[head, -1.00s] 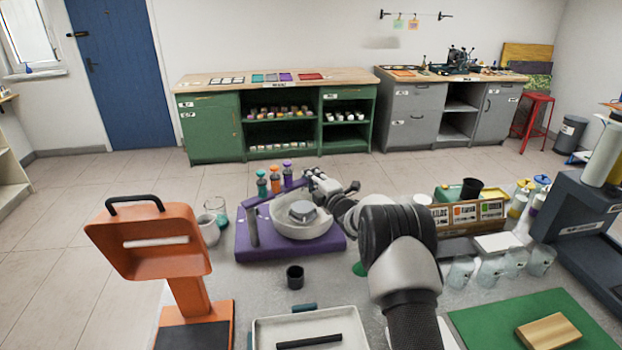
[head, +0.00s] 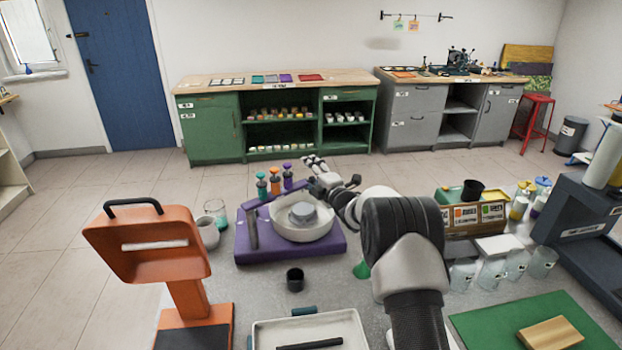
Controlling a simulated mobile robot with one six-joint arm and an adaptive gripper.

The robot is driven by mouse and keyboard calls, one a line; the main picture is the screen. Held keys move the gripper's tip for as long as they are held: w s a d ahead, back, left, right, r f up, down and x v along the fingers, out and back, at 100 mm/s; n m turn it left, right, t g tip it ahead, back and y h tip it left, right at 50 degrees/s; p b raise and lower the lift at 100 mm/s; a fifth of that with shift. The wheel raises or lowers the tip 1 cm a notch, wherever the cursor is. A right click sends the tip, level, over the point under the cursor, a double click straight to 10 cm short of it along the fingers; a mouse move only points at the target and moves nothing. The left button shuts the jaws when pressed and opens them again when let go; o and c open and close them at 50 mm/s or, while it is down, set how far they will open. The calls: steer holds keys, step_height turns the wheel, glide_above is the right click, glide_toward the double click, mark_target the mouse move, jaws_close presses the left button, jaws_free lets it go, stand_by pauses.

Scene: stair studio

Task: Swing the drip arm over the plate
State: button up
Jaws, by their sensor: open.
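A purple machine base (head: 338,244) stands on the table, carrying a pale round basin (head: 318,232) with a grey disc-shaped plate (head: 302,213) in its middle. The drip arm (head: 268,199) is a slim purple bar on a post at the base's left. It slants back and right past the basin's rear left edge, apart from the plate's middle in this view. Its far end is partly hidden near my gripper. My gripper (head: 313,161) is open, behind and above the basin near the arm's far end. I cannot tell whether they touch.
Several coloured bottles (head: 275,182) stand behind the drip arm. A cup (head: 207,232) and a glass (head: 216,212) are left of the base. An orange stand (head: 150,248) is front left. A small black cup (head: 295,279) sits in front. A labelled box (head: 470,215) is right.

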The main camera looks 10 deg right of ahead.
steer(key=o, duration=1)
steer(key=shift+t, duration=0.3)
steer(key=r, duration=0.5)
steer(key=w+r, duration=0.1)
steer(key=r, duration=0.2)
steer(key=f, duration=0.2)
steer(key=s+f, duration=0.1)
steer(key=shift+s+d+f+g, duration=0.15)
steer(key=shift+d+f+g, duration=0.05)
steer(key=shift+f+g, duration=0.2)
steer(key=shift+c, duration=0.8)
steer(key=shift+s+d, duration=0.2)
steer(key=shift+d, duration=0.15)
steer(key=shift+c, duration=0.6)
steer(key=shift+s+d, duration=2.6)
steer(key=shift+s, duration=0.05)
steer(key=c, duration=0.4)
steer(key=d, duration=0.1)
steer(key=s+d, duration=0.2)
steer(key=d, duration=0.1)
steer(key=c, duration=0.3)
steer(key=shift+s+d+f, duration=0.2)
steer(key=shift+s+d, duration=1.15)
steer(key=shift+s+d+f, duration=0.2)
steer(key=shift+s+d, duration=1.1)
steer(key=shift+s, duration=0.05)
